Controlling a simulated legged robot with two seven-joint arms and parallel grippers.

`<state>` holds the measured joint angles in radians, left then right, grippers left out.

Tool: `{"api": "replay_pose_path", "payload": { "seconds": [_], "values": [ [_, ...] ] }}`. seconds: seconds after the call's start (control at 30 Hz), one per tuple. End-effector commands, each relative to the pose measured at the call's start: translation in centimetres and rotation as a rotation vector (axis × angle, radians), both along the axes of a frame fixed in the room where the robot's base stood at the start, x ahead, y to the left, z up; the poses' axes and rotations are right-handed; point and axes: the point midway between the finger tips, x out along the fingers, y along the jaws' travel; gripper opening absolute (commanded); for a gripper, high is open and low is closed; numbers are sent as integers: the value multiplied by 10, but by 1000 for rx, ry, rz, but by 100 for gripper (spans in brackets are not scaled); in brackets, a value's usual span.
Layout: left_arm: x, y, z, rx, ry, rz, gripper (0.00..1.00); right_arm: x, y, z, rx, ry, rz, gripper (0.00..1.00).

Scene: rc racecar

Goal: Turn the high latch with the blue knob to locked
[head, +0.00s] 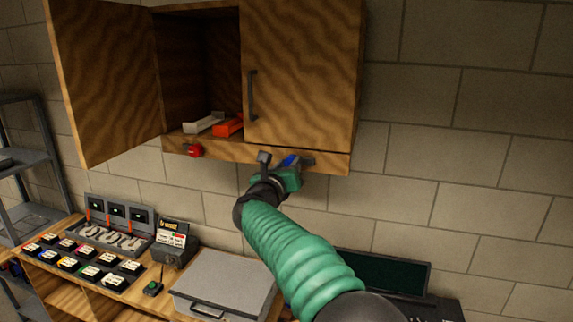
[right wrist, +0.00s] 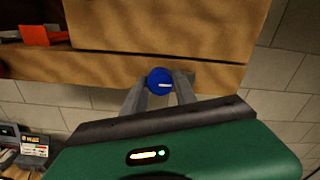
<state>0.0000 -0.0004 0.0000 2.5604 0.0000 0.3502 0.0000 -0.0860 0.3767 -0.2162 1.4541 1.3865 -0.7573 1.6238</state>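The blue knob (right wrist: 159,81) sits on the lower rail of the wooden wall cabinet, below the closed right door. In the right wrist view a short pale mark on it lies about level. My right gripper (right wrist: 158,90) has its two grey fingers apart, one on each side of the knob; whether they touch it I cannot tell. In the head view the blue knob (head: 290,160) is partly hidden by my right gripper (head: 285,162), which reaches up from below. My left gripper is not in view.
A red knob (head: 195,151) sits further left on the cabinet rail (head: 225,145). The left cabinet door (head: 105,80) stands open; the right door (head: 300,70) is closed. Orange and pale blocks lie inside. Below is a bench with a grey case (head: 225,280) and several small boxes.

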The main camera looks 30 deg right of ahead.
Motion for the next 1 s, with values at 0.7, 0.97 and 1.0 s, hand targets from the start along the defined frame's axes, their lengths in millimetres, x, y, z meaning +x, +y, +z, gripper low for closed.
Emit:
{"api": "replay_pose_path", "payload": {
  "seconds": [0.7, 0.97, 1.0],
  "values": [
    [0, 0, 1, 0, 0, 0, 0, -4, 8, 3, -64, 68, -7, 0],
    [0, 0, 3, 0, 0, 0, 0, -3, 10, 2, -190, 218, -4, 0],
    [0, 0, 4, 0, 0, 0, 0, -2, 11, 2, -214, 246, -4, 0]
  ]
}}
